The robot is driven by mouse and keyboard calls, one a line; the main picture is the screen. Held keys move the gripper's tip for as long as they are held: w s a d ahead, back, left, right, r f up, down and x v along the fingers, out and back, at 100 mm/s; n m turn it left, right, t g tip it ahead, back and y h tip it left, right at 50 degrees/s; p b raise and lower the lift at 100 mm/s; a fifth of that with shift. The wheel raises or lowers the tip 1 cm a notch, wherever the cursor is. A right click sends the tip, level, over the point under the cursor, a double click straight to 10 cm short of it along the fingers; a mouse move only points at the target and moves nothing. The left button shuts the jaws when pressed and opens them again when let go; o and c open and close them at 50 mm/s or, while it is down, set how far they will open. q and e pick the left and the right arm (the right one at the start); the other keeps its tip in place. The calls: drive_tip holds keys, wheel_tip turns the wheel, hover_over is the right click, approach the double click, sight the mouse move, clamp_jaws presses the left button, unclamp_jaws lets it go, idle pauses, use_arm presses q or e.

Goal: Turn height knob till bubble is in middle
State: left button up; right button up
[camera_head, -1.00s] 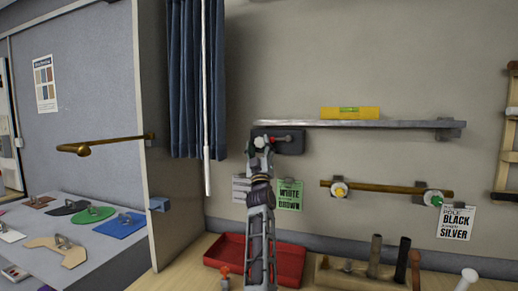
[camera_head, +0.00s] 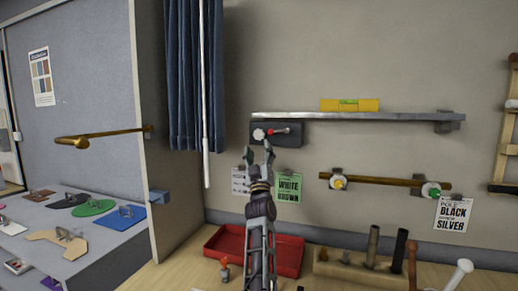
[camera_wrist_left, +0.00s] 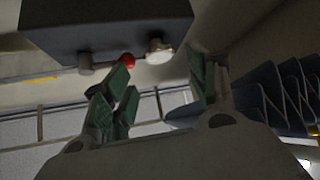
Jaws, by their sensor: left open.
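A yellow spirit level (camera_head: 365,105) lies on a long grey shelf (camera_head: 400,117) on the wall. Its green vial (camera_head: 348,102) shows, but the bubble is too small to place. Under the shelf's left end is a dark box (camera_head: 292,141) with a round pale knob (camera_head: 259,134) and a red-tipped crank handle (camera_head: 280,131) pointing right. My left gripper (camera_head: 258,153) is open and empty just below the knob. In the left wrist view the knob (camera_wrist_left: 159,51) and red tip (camera_wrist_left: 128,60) show above the spread fingers (camera_wrist_left: 165,85), apart from them. My right gripper is out of view.
A brass pole (camera_head: 385,181) with round knobs is on the wall at right. A red tray (camera_head: 285,270) and a wooden holder (camera_head: 345,271) stand on the bench below. A blue curtain (camera_head: 190,75) and white rod (camera_head: 206,100) hang left of the box.

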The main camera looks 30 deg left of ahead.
use_arm(q)
drive_tip(key=shift+v, duration=1)
idle(1.1)
